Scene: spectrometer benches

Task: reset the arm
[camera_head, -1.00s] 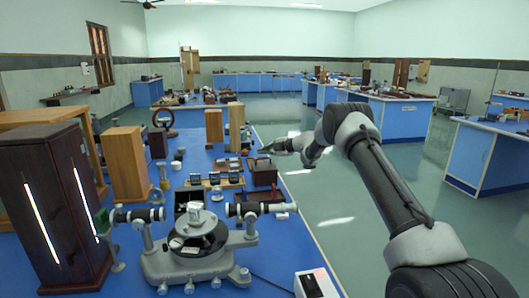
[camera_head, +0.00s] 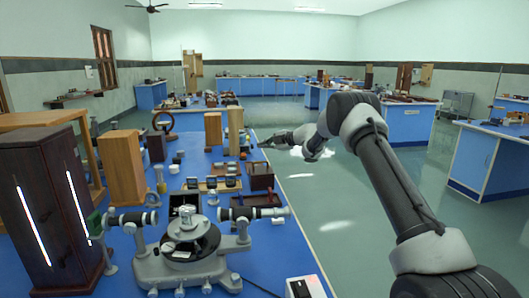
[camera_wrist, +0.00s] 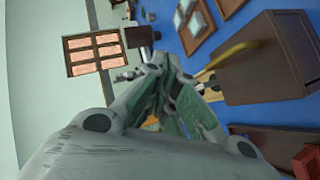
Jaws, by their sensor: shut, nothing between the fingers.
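My gripper (camera_head: 262,144) is at the end of my raised arm, near the right edge of the blue bench (camera_head: 262,268) in the head view. It looks closed, with nothing held. In the wrist view, my gripper's fingers (camera_wrist: 160,62) come together in the middle, seen from behind. A brown wooden box (camera_wrist: 268,62) lies close to the right of the fingers there. I cannot tell how far apart they are.
A spectrometer (camera_head: 190,245) stands at the front of the bench. Dark (camera_head: 45,215) and light wooden cabinets (camera_head: 121,165) stand at left. Small boxes and trays (camera_head: 212,184) fill the middle. The floor (camera_head: 335,215) to the right is clear up to another blue bench (camera_head: 483,160).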

